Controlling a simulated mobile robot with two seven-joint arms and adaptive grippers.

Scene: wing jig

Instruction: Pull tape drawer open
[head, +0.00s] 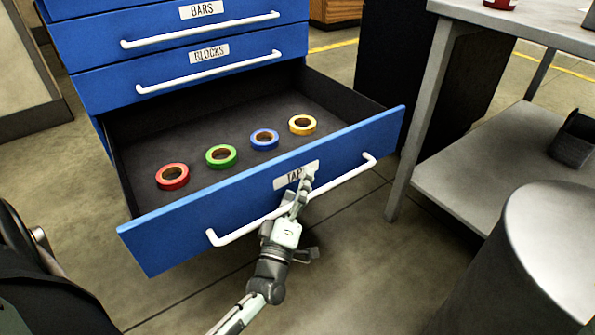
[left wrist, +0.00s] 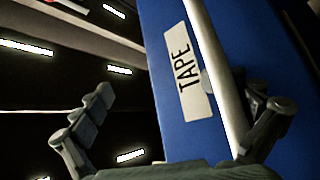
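The tape drawer (head: 228,207) is the lowest blue drawer of the cabinet and stands well open. A red tape roll (head: 173,177), a green one (head: 221,157), a blue one (head: 265,140) and a yellow one (head: 302,125) lie inside. Its white bar handle (head: 345,178) runs along the front, below the TAPE label (left wrist: 184,72). My left gripper (head: 300,186) is at the middle of the handle. In the left wrist view its fingers (left wrist: 175,95) are spread wide, with the handle (left wrist: 222,75) close to the right finger. I cannot tell whether they touch. My right gripper is out of view.
The BARS drawer (head: 170,28) and the BLOCKS drawer (head: 190,72) above are shut. A grey table with a lower shelf (head: 480,165) stands at the right, near the drawer's right end. A grey cylinder (head: 545,245) stands at the lower right. Floor shows before the drawer.

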